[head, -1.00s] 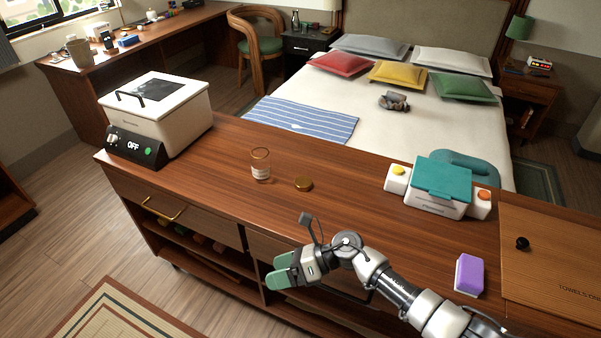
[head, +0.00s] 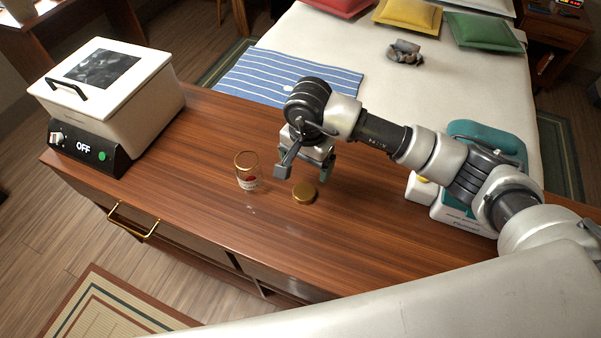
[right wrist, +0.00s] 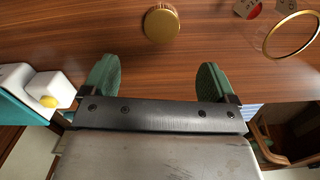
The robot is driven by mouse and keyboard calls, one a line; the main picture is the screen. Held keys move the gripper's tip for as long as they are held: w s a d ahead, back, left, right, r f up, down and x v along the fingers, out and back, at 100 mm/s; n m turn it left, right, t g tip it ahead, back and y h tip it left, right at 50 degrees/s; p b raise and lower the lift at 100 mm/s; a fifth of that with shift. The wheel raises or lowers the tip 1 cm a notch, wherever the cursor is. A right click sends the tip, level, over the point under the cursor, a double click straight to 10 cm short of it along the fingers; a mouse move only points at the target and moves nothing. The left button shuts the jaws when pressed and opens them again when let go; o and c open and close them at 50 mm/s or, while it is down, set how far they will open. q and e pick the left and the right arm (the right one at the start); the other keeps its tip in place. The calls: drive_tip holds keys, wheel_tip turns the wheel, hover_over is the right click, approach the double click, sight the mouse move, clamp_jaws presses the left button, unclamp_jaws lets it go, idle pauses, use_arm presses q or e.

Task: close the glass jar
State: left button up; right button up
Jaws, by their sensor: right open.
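The glass jar (head: 247,172) stands upright and open on the wooden counter, with a gold rim and a label with some red on it. In the right wrist view its gold rim (right wrist: 292,35) shows at the upper right. The gold lid (head: 304,193) lies flat on the counter just right of the jar; it also shows in the right wrist view (right wrist: 161,24). My right gripper (head: 309,178) is open and empty above the counter, near the lid and behind it. Its green fingertips (right wrist: 157,82) are spread, with the lid ahead of the gap between them. My left gripper is out of view.
A white cooker (head: 120,105) with a dark control panel reading OFF stands at the counter's left. A teal and white device (head: 455,212) stands at the right, partly behind my arm. The bed lies behind. The counter's front middle is clear.

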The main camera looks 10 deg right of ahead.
hover_over(304, 191)
drive_tip(key=f+p, duration=0.1)
drive_tip(key=f, duration=0.4)
drive_tip(key=shift+d+f, duration=0.1)
drive_tip(key=shift+d, duration=0.1)
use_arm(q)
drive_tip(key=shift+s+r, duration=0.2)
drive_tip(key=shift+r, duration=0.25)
use_arm(e)
drive_tip(key=shift+f, duration=0.15)
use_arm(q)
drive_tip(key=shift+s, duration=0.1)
use_arm(e)
drive_tip(key=shift+f, duration=0.15)
wheel_tip(304, 191, down, 5)
drive_tip(key=shift+w+a+p, duration=0.1)
drive_tip(key=shift+a+p, duration=0.05)
drive_tip(key=shift+p, duration=0.7)
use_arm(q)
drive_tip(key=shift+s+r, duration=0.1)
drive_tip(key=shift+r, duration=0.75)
use_arm(e)
drive_tip(key=shift+c, duration=0.3)
